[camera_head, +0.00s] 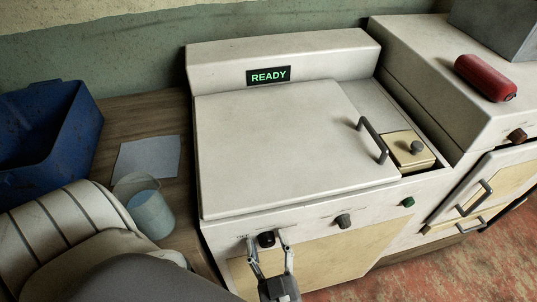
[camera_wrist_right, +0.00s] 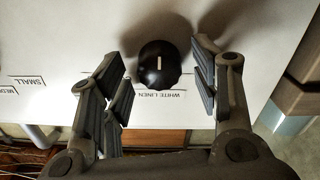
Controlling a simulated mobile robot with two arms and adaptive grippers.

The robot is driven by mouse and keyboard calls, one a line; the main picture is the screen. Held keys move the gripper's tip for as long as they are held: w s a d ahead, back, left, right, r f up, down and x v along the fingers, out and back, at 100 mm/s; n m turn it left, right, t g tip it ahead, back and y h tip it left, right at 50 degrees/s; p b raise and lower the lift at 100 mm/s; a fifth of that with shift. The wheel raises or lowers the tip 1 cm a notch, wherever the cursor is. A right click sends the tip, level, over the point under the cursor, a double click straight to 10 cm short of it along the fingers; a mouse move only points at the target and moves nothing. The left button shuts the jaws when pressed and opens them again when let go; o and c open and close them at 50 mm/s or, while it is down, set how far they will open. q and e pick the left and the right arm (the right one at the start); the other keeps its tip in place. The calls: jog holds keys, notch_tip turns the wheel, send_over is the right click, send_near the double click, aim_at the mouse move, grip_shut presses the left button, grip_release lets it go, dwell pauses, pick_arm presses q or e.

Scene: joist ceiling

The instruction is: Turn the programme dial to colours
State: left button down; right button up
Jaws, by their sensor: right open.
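The programme dial, a black round knob (camera_head: 266,239), is on the front panel of the white washing machine (camera_head: 290,130), at the left. In the right wrist view the dial (camera_wrist_right: 160,68) carries a white mark, aligned up and down the picture. An upside-down "WHITE LINEN" label (camera_wrist_right: 162,94) lies just below it there; no colours label is readable. My right gripper (camera_head: 267,247) is open, its fingers on either side of the dial. In the right wrist view the gripper (camera_wrist_right: 157,75) shows gaps between both fingers and the dial. My left gripper is not in view.
A grey knob (camera_head: 343,221) and a green button (camera_head: 408,202) sit further right on the panel. The display (camera_head: 268,75) reads "READY". A blue crate (camera_head: 75,130), paper (camera_head: 147,157) and a light-blue cup (camera_head: 152,214) are left. A red cylinder (camera_head: 485,77) lies on the right unit.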

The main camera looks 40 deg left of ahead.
jog(key=shift+c, duration=0.5)
jog(key=c, duration=0.9)
